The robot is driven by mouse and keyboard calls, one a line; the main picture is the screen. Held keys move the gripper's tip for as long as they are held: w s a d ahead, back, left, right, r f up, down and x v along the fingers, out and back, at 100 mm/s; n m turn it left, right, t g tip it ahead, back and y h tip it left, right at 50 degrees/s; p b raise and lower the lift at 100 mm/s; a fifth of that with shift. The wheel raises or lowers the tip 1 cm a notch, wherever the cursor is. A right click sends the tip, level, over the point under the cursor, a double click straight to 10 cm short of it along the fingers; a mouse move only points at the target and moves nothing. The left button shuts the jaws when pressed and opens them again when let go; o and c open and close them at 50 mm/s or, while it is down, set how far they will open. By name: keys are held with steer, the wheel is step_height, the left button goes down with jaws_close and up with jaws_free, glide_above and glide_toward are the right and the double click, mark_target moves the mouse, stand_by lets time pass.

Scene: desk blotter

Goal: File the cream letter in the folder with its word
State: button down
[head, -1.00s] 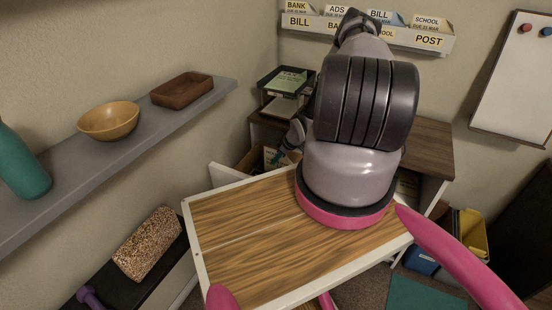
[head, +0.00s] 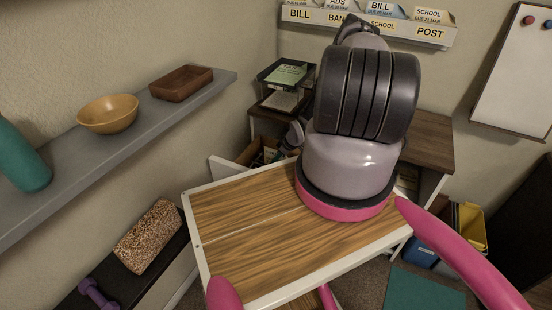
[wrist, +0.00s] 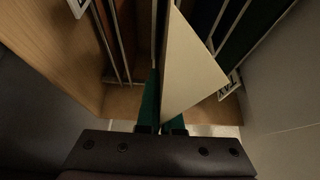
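In the wrist view a cream letter (wrist: 190,70) stands between the fingers of my gripper (wrist: 160,129), which look closed on its lower end. It shows as a slanted pale face among hanging folders; its word cannot be read. One folder has a tab reading TAX (wrist: 229,86), right of the letter. Another folder tab (wrist: 78,6) at the upper left is cut off. Dark green folder edges lie right of the letter. In the head view my gripper (head: 291,138) is low at the open drawer (head: 232,170), partly hidden behind my arm.
Wooden drawer wall (wrist: 55,50) and a grey panel (wrist: 285,95) flank the folders closely. A two-tier paper tray (head: 285,85) stands on the desk just behind. Wall pockets (head: 400,30) hold labelled papers. A grey shelf (head: 130,125) runs along the left.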

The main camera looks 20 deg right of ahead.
steer(key=c, duration=1)
jaws_free()
steer(key=v, duration=1.1)
